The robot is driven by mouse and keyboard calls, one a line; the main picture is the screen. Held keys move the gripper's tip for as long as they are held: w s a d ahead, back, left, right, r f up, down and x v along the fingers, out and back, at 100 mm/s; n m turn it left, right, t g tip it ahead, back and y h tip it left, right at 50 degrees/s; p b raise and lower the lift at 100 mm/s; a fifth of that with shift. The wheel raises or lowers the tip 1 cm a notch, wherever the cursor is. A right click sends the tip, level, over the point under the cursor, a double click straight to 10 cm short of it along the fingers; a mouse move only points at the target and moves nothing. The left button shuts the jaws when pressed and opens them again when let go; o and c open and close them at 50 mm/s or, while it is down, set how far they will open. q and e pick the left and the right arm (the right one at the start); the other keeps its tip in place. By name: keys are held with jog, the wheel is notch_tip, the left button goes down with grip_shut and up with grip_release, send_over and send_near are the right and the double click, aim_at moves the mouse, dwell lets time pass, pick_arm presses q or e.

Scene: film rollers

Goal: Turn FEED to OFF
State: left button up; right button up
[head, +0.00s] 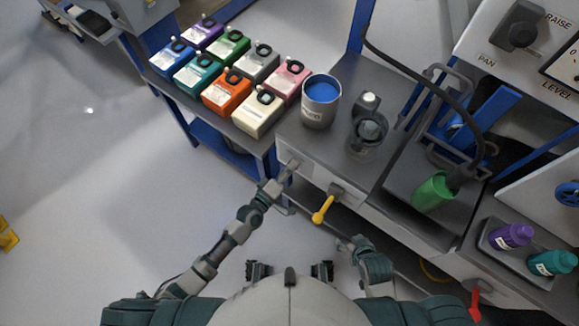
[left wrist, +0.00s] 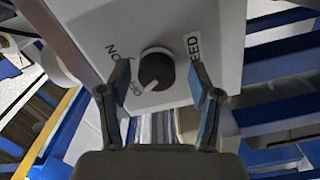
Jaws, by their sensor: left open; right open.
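The FEED knob (left wrist: 156,70) is a dark round dial on a pale panel (left wrist: 207,22), seen in the left wrist view. A white mark on it points down and slightly left, near lettering that seems to read OFF. ON stands at its upper left, and the FEED label (left wrist: 194,50) is on its right. My left gripper (left wrist: 159,75) is open, one finger on each side of the knob; I cannot tell whether they touch it. In the head view my left gripper (head: 284,182) is at the bench front and hides the knob. My right gripper (head: 347,246) is open and empty.
A yellow lever (head: 323,210) sticks out just right of my left gripper. Several coloured jugs (head: 232,92) stand on the left bench. A tin of blue paint (head: 321,101) stands at the bench corner.

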pick_arm(q)
jog(key=shift+s, duration=0.1)
jog(key=v, duration=1.2)
jog(key=shift+f, duration=0.1)
